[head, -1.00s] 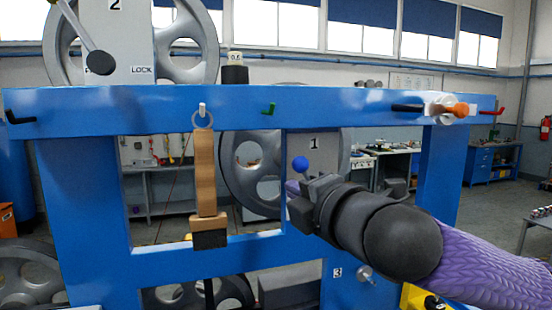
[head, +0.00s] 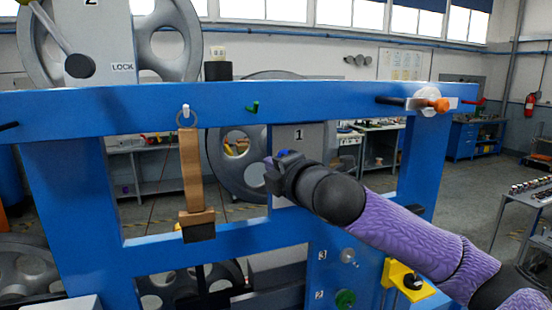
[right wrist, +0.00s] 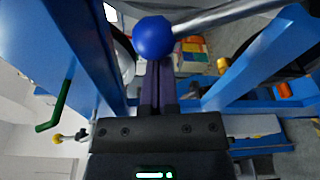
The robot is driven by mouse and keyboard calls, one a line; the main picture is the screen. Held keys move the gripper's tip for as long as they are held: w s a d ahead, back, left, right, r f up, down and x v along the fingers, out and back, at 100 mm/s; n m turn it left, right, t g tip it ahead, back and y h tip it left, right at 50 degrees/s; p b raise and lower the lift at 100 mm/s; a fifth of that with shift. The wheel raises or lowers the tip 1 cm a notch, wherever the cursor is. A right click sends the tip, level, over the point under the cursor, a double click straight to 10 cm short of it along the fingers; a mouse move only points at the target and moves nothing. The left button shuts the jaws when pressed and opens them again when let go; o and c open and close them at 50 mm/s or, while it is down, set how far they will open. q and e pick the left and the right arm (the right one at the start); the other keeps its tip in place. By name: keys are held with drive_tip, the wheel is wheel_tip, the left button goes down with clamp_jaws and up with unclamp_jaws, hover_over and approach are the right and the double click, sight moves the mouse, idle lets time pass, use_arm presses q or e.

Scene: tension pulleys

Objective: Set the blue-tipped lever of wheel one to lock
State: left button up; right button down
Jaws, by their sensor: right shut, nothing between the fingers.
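Wheel one (head: 222,170) stands behind the blue frame, beside a grey panel marked 1 (head: 305,135). The lever's blue ball tip (head: 283,153) is mostly hidden behind my right gripper (head: 269,165). In the right wrist view the blue ball (right wrist: 153,37) shows large, with its silver rod (right wrist: 225,16) running off to the upper right. My right gripper's fingers (right wrist: 160,72) are shut and empty, their ends right at the ball. I cannot tell whether they touch it. No lock label for wheel one is readable. My left gripper is not in view.
The blue frame (head: 330,105) has a top beam and uprights around my right arm. A wooden piece (head: 191,170) hangs from a hook on it. A green hook (head: 253,107) sticks out nearby.

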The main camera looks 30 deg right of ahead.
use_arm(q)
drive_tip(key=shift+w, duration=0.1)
use_arm(e)
drive_tip(key=shift+d+r, duration=0.15)
drive_tip(key=shift+d, duration=0.05)
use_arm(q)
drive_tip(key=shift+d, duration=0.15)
use_arm(e)
drive_tip(key=shift+s+d+r+m, duration=0.1)
drive_tip(key=shift+d+r+m, duration=0.1)
drive_tip(key=shift+m, duration=0.2)
drive_tip(key=shift+d+r+m, duration=0.15)
drive_tip(key=shift+m, duration=0.15)
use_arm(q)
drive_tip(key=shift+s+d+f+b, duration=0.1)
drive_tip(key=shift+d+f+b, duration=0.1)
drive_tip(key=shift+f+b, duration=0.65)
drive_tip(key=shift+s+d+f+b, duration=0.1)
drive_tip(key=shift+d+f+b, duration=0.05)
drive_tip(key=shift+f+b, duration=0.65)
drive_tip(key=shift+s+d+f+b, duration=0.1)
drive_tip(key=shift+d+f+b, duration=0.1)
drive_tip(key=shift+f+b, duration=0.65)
use_arm(e)
drive_tip(key=s+d+r+m+t+h, duration=0.1)
drive_tip(key=s+d+m, duration=0.1)
drive_tip(key=d+m, duration=0.8)
drive_tip(key=shift+s+d+r+m+t, duration=0.3)
drive_tip(key=shift+m+t, duration=0.1)
drive_tip(key=shift+m, duration=0.4)
